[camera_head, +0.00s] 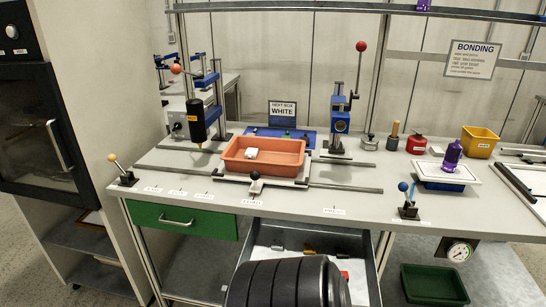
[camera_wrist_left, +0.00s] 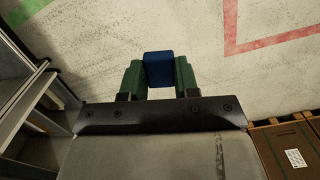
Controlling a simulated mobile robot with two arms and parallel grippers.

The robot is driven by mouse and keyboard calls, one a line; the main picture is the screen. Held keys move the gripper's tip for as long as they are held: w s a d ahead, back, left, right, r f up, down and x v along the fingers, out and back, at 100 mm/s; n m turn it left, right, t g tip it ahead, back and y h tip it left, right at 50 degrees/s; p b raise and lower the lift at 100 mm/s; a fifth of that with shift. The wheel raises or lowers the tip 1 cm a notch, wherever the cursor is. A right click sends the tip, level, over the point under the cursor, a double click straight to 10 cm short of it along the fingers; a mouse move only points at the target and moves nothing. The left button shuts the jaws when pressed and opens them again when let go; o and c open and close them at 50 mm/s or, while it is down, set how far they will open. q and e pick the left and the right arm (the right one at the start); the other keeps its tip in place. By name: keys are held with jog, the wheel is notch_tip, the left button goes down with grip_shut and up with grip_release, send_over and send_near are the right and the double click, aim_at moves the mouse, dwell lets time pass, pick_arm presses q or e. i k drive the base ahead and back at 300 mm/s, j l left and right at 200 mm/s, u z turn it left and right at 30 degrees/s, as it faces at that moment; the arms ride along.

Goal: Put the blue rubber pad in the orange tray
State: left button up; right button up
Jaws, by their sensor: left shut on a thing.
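The blue rubber pad (camera_wrist_left: 159,69) is in the left wrist view, upright between the green fingers of my left gripper (camera_wrist_left: 159,78). The gripper is shut on it, and the floor lies beyond it. The orange tray (camera_head: 262,176) is in the head view on the bench, left of the middle. Neither the pad nor my left gripper shows in the head view. My right gripper is in neither view.
A knobbed lever (camera_head: 256,184) stands at the tray's front. A grey drawer (camera_head: 362,250) is open below the bench. Cardboard boxes (camera_wrist_left: 285,150) show in the wrist view.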

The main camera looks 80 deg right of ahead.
aim_at(285, 158)
jog(key=i+l+z, duration=0.2)
jog(key=z, duration=0.2)
jog(key=i+z, duration=0.8)
jog(key=i+j+z, duration=0.1)
jog(key=i+z, duration=0.15)
jog(key=z, duration=0.15)
jog(key=i+j+z, duration=0.2)
jog(key=z, duration=0.2)
jog(key=i+z, duration=0.15)
jog(key=z, duration=1.85)
